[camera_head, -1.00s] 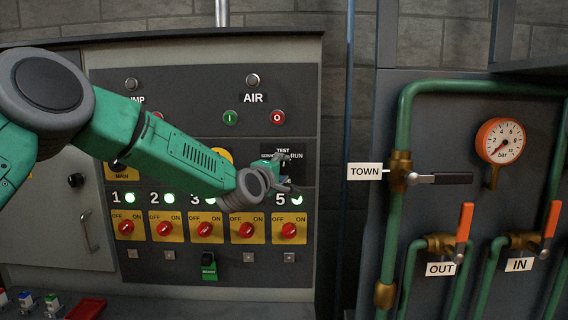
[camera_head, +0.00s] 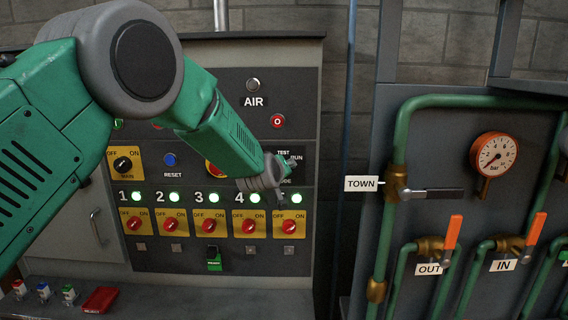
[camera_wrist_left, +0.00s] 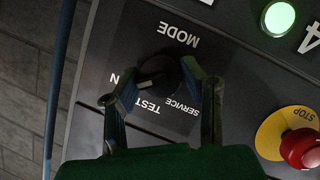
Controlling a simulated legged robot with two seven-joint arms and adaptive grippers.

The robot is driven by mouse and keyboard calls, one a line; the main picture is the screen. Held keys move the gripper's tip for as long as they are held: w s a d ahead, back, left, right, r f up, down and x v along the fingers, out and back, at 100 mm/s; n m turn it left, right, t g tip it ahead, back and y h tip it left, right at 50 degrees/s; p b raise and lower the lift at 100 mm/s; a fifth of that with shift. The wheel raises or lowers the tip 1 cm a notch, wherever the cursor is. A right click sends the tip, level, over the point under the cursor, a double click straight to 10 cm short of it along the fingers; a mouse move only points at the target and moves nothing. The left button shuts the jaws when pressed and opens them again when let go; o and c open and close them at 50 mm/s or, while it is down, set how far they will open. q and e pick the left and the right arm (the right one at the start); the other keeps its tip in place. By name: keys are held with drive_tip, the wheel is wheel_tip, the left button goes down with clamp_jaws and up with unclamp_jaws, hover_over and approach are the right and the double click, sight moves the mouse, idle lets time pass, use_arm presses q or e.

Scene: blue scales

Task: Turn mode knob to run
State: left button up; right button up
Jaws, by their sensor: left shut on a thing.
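The black mode knob (camera_wrist_left: 163,76) sits on the dark panel, between my left gripper's fingers in the left wrist view. That view is upside down and shows the labels MODE, SERVICE and TEST; only an N of the RUN label (camera_wrist_left: 115,79) shows beside a finger. A pale mark on the knob points towards the RUN side. My left gripper (camera_wrist_left: 163,92) is shut on the knob, one finger on each side. In the head view, my left gripper (camera_head: 284,168) covers the knob, and the TEST and RUN labels (camera_head: 295,157) show above it. My right gripper is not in view.
A red stop button (camera_wrist_left: 301,148) is close to the gripper. Numbered green lamps (camera_head: 297,198) and red switches (camera_head: 289,226) line the panel below. Pipes and a TOWN valve (camera_head: 432,194) stand to the right. A ledge (camera_head: 200,300) runs along the bottom.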

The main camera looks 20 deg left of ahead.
use_arm(q)
drive_tip(key=shift+m+g+y+p, duration=0.3)
drive_tip(key=shift+m+y+p, duration=0.1)
drive_tip(key=shift+m, duration=0.3)
drive_tip(key=o, duration=1.1)
drive_tip(key=shift+w, duration=0.15)
drive_tip(key=shift+s+r, duration=0.1)
drive_tip(key=shift+s, duration=0.15)
drive_tip(key=v, duration=1.1)
drive_tip(key=shift+s+d, duration=0.15)
